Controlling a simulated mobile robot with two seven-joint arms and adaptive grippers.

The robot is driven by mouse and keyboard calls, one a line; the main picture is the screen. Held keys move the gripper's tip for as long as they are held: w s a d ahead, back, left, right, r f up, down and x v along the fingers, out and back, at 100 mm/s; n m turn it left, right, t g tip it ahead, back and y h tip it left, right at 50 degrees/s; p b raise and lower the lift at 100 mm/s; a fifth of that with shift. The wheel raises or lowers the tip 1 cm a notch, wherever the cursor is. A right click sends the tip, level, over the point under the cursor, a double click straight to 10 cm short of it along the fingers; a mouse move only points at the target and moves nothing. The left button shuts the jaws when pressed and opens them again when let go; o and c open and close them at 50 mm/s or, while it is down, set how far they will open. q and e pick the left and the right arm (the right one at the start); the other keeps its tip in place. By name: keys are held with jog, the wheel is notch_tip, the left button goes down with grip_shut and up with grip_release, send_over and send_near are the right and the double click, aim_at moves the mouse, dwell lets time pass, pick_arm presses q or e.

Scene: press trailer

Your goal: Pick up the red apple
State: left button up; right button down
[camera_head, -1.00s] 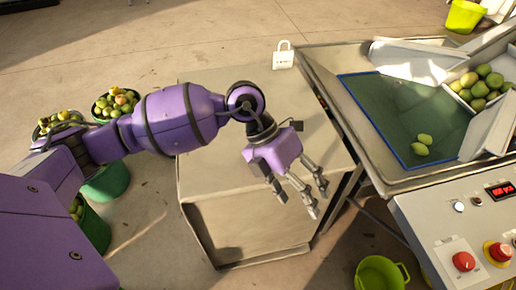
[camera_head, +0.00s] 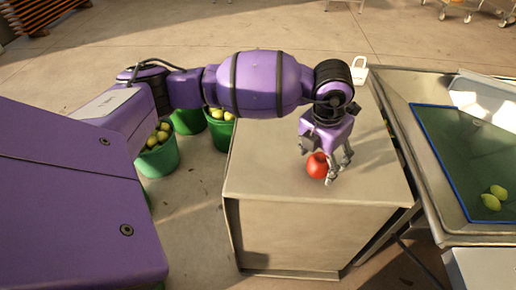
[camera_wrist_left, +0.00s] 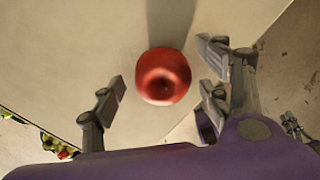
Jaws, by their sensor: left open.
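I see gaps between the apple and the fingers there. My right gripper is not in view.
A white padlock-shaped object (camera_head: 359,70) stands at the cabinet's back right corner. A metal sorting table (camera_head: 436,232) with green-yellow fruit (camera_head: 491,202) is to the right. Green buckets (camera_head: 158,160) of fruit stand left of the cabinet. The cabinet's front left top is clear.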

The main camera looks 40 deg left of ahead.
pick_arm(q)
jog(key=shift+w+f, duration=0.1)
jog(key=shift+f, duration=0.5)
jog(key=shift+r, duration=0.1)
jog(key=c, duration=1.3)
jog(key=shift+c, duration=0.2)
jog(key=shift+w+r, duration=0.1)
jog(key=shift+r, duration=0.3)
notch_tip(320, 180, up, 2)
jog(key=shift+r, duration=0.2)
jog(key=s+d+r, duration=0.1)
jog(key=s+r, duration=0.8)
jog(key=s, duration=0.5)
jog(key=shift+r, duration=0.4)
